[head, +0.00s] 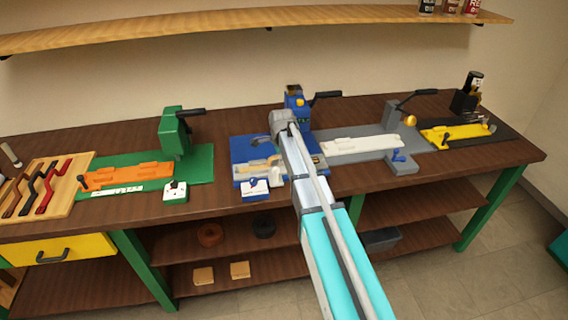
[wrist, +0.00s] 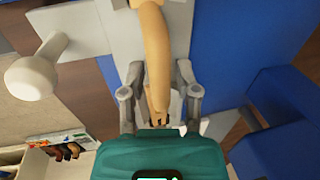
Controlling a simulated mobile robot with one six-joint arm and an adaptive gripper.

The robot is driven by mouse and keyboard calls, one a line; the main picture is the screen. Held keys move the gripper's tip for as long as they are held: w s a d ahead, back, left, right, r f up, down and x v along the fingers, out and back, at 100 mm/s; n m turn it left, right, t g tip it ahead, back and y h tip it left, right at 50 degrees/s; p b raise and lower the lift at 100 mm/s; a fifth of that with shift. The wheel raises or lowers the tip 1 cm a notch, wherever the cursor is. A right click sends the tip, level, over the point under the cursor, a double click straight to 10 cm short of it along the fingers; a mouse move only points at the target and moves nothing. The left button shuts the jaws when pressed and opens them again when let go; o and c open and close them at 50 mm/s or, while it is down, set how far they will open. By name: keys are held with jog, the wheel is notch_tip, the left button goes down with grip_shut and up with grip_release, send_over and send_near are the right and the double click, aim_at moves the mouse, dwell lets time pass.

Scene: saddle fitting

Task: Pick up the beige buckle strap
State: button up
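The beige buckle strap (wrist: 155,45) runs down the middle of the wrist view, with its narrow lower end near my gripper's body. In the head view a beige piece (head: 262,166) lies on the blue fixture (head: 240,148), partly hidden by my arm. My gripper (wrist: 159,78) has one grey finger on each side of the strap. The fingers look apart, with narrow gaps beside the strap; contact is not clear. In the head view my arm hides the fingertips.
A green fixture (head: 204,160) with an orange piece stands left, and a grey fixture (head: 335,160) with a white piece right. A yellow piece (head: 455,133) lies farther right. A blue press (head: 297,112) stands close behind my arm. Bare brown bench (head: 110,218) shows in front.

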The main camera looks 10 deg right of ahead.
grip_shut()
jog(key=shift+r, duration=0.1)
notch_tip(320, 180, up, 3)
jog(key=p, duration=0.3)
jog(key=s+d+r+p, duration=0.9)
jog(key=d+p, duration=0.1)
jog(key=shift+s+r, duration=0.4)
dwell(0.6)
